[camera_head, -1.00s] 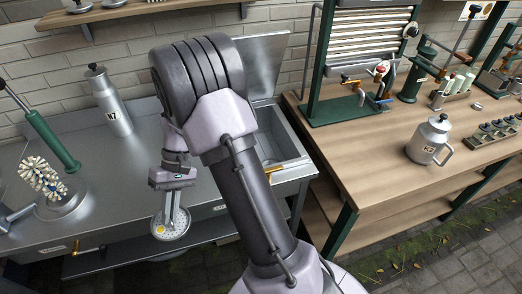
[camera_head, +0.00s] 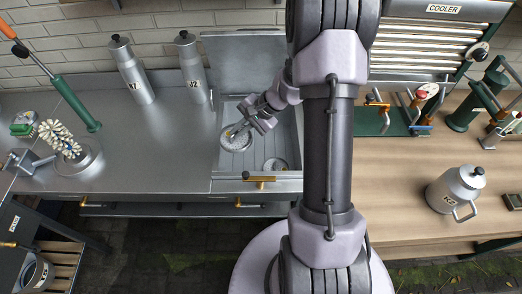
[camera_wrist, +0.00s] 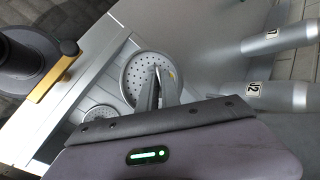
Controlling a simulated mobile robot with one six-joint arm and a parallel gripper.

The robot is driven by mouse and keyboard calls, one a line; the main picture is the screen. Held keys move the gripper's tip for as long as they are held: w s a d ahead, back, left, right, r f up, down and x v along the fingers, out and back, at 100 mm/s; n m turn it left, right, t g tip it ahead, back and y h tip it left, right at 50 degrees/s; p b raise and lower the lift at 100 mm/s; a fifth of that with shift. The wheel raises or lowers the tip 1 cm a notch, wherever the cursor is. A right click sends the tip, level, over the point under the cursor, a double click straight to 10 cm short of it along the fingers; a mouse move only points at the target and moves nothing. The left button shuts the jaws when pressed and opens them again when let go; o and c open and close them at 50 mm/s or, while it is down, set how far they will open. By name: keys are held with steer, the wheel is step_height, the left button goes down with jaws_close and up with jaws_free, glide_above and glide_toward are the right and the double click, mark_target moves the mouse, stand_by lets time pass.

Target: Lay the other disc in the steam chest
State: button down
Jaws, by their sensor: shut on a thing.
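My gripper (camera_head: 244,128) is shut on a round perforated grey disc (camera_head: 237,142), which has a small yellow mark. It holds the disc over the left part of the open steam chest (camera_head: 297,130). A second perforated disc (camera_head: 275,165) lies inside the chest at the front right. The chest's lid (camera_head: 235,62) stands open at the back. The gap under the held disc cannot be judged exactly.
A brush-like stand (camera_head: 80,160) is at the far left. Kettle K2 (camera_head: 455,190) stands on the wooden bench to the right.

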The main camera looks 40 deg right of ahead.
steer(key=shift+m+h, duration=0.3)
steer(key=shift+m, duration=0.2)
steer(key=f+b, duration=0.3)
steer(key=f, duration=0.4)
steer(key=d+f+b, duration=0.1)
steer(key=f+b, duration=0.2)
steer(key=f, duration=0.4)
steer(key=f+b, duration=0.3)
steer(key=f, duration=0.4)
steer(key=shift+d+f, duration=0.15)
steer(key=shift+f, duration=0.15)
